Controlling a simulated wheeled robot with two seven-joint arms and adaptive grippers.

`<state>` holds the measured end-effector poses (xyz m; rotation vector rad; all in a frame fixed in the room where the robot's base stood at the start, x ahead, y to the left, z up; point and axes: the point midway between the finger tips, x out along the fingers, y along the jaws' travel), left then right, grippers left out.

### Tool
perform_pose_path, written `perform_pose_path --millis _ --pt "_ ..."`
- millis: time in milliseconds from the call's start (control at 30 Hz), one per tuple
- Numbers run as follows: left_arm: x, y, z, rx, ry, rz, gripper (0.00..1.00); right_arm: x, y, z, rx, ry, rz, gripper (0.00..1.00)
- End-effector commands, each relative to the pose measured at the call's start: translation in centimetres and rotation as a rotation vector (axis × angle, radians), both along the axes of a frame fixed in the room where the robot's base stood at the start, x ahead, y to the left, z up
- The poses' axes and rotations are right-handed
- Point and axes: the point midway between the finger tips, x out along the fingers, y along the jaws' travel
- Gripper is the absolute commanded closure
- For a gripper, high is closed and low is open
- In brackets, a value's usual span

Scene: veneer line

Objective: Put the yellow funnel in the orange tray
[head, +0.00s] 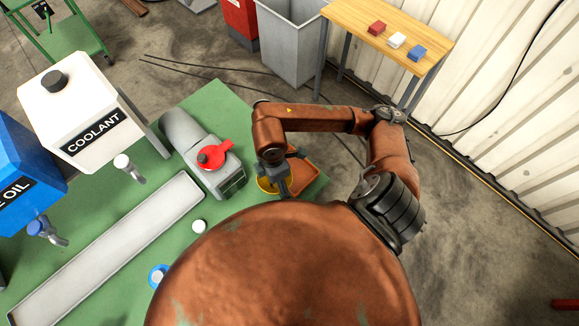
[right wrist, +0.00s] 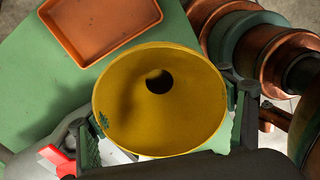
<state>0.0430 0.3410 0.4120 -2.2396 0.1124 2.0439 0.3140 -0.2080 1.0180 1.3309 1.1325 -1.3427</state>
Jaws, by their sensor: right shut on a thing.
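The yellow funnel (head: 265,185) is held in my right gripper (head: 283,184), over the green table beside the orange tray (head: 306,178). In the right wrist view, the funnel (right wrist: 190,120) shows its wide mouth and dark centre hole, with a finger of my right gripper (right wrist: 166,128) on each side. The orange tray (right wrist: 98,28) looks empty there and lies beyond the funnel's rim, apart from it in the picture. In the head view my arm and gripper hide part of the tray. My left gripper is not in view.
The green table (head: 222,103) also holds a grey machine with a red handle (head: 216,153), a long grey trough (head: 110,250), a white coolant container (head: 75,105) and a blue oil container (head: 22,170). A small white cap (head: 199,226) and a blue ring (head: 157,276) lie nearer me.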

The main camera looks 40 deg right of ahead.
Motion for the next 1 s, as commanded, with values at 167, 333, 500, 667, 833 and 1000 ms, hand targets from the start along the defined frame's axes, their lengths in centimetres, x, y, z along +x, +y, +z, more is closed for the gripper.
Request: perform_pose_path --millis 167,333,500,667,833,1000 --pt "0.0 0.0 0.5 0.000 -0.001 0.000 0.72 1.9 -3.6 -1.7 -0.006 0.004 -0.010 0.58" --pt "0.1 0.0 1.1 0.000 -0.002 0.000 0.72 4.0 -7.0 -3.4 -0.005 0.004 -0.008 0.58" --pt "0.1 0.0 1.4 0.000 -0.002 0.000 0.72 5.4 -9.1 -6.4 -0.002 0.003 -0.004 0.58" --pt "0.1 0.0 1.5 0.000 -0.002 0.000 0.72 6.2 -10.3 -8.2 -0.002 0.001 -0.001 0.58" --pt "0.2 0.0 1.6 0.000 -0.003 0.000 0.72 6.6 -10.7 -8.9 -0.001 0.001 -0.001 0.58" --pt "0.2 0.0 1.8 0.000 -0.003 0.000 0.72 6.8 -11.1 -11.0 0.000 0.003 0.000 0.58"
